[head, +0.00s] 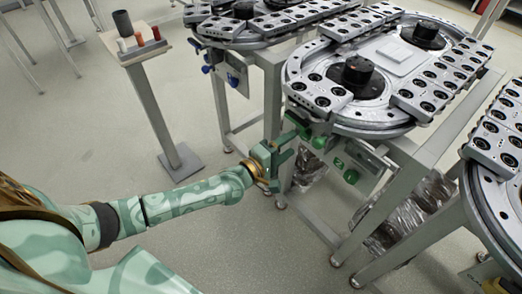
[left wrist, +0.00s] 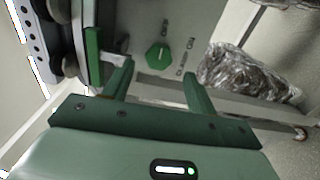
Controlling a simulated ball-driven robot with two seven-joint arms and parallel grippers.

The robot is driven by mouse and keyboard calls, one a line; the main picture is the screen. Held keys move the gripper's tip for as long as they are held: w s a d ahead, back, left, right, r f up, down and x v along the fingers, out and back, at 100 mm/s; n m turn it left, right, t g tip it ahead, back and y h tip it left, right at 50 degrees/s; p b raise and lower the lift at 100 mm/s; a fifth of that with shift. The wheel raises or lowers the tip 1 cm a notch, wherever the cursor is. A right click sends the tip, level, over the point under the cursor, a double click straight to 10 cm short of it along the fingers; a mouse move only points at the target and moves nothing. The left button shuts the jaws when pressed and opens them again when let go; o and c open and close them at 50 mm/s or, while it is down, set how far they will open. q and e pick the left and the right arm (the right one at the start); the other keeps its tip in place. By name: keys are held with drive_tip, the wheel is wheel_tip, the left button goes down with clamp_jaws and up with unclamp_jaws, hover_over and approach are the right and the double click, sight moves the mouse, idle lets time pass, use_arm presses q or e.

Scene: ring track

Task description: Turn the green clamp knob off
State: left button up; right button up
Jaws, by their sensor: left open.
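A green clamp knob (left wrist: 157,55) with a faceted outline sits on a grey panel (left wrist: 185,20) in the left wrist view. Small lettering is printed beside it and is hard to read. My left gripper (left wrist: 158,72) is open, with the knob showing between and beyond its fingertips; I see no contact. In the head view my left gripper (head: 290,145) is at the front of the middle ring station. Green knobs show there, one close to the gripper (head: 318,142) and one further right (head: 351,176). Which one is the clamp knob is unclear. My right gripper is not in view.
The middle ring track (head: 295,75) with its black-holed blocks overhangs the panel. A green bar (left wrist: 93,55) stands left of the knob in the left wrist view. Crumpled clear wrapping (left wrist: 245,72) lies to the right. A small pedestal table (head: 130,55) stands left, with open floor around it.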

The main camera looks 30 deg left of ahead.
use_arm(q)
drive_tip(key=p+v, duration=0.2)
drive_tip(key=v, duration=0.9)
drive_tip(key=shift+s, duration=0.35)
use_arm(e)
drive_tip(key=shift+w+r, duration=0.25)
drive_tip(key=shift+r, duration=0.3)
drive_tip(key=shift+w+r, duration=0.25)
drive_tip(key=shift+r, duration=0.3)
use_arm(q)
drive_tip(key=shift+a, duration=0.1)
